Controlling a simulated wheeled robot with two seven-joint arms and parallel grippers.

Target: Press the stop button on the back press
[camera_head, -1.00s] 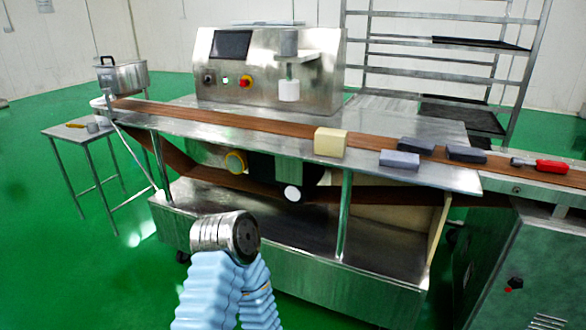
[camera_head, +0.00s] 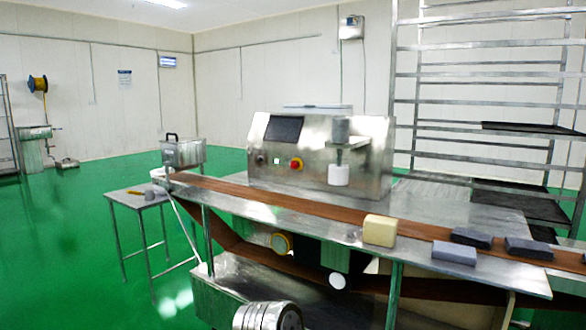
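The back press (camera_head: 365,180) is a steel machine with a slanted front panel, standing behind the conveyor belt. Its red round button with a yellow surround (camera_head: 296,164) sits on the panel below the dark screen (camera_head: 284,129). A small lit green-white button (camera_head: 277,160) and a dark knob (camera_head: 260,160) are to its left. The red button is unobstructed. A metal joint of my own arm shows at the bottom edge. Neither gripper is in view.
The brown conveyor belt (camera_head: 310,207) runs in front of the press. A yellow block (camera_head: 380,230) and dark grey blocks (camera_head: 471,238) lie on the line. A side table (camera_head: 140,196) stands left, and a tall rack (camera_head: 480,100) behind right. Green floor is open at left.

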